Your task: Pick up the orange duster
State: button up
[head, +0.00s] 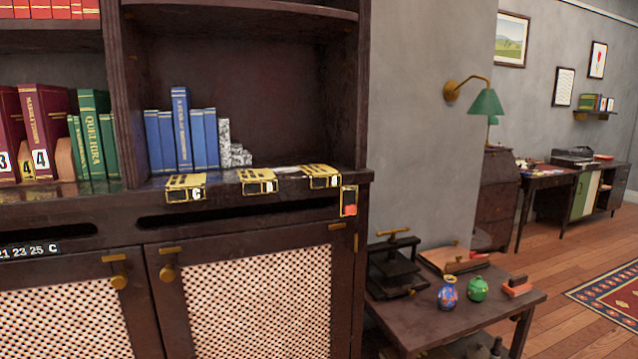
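An orange block with a dark piece on top (517,288) lies at the right end of a low dark wooden side table (425,326), in the lower right of the head view. It looks like the orange duster, but it is small and its details are hard to tell. A green round pot (477,289) stands just left of it, with a gap between them. My gripper is not in view.
A blue patterned vase (447,295), a dark press (393,264) and a flat box (452,260) share the side table. A large bookcase (115,220) fills the left. Wooden floor (560,262) and a red rug (615,292) lie to the right.

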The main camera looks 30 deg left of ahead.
aim_at(517, 285)
jog(key=i+l+u, duration=0.4)
jog(key=i+l, duration=0.65)
jog(key=i+u, duration=0.1)
jog(key=u, duration=0.9)
